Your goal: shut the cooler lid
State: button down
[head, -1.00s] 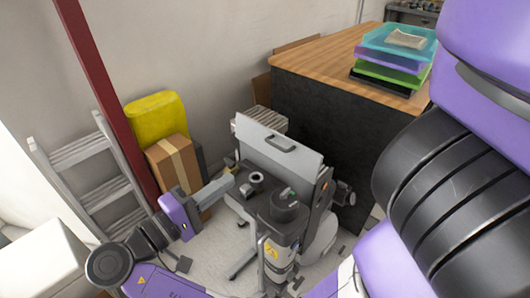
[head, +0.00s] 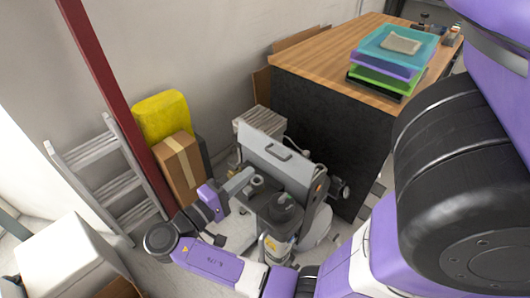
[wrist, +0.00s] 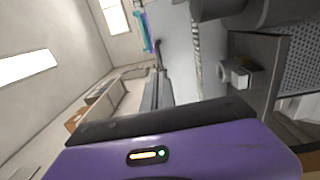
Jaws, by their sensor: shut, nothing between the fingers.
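The cooler (head: 285,212) is a dark grey machine low on the floor, left of the wooden-topped counter. Its lid (head: 268,147) is a light grey panel with a dark bar handle (head: 280,153), standing raised and tilted at the back of the body. My gripper (head: 250,173) is at the lid's left end, above the left side of the body; I cannot tell whether it touches the lid. In the wrist view my gripper (wrist: 157,88) looks shut and empty, with a pale grey surface close on its right. The gripper's far side is hidden.
A counter (head: 330,65) with stacked trays (head: 392,55) stands right of the cooler. A cardboard box (head: 180,170), a yellow item (head: 160,115) and a ladder (head: 105,170) lean by the left wall near a red post (head: 115,100).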

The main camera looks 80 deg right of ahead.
jog(key=p+x, duration=0.2)
jog(key=x, duration=0.5)
jog(key=shift+s+p, duration=0.25)
jog(key=shift+p, duration=0.1)
jog(key=shift+d, duration=0.1)
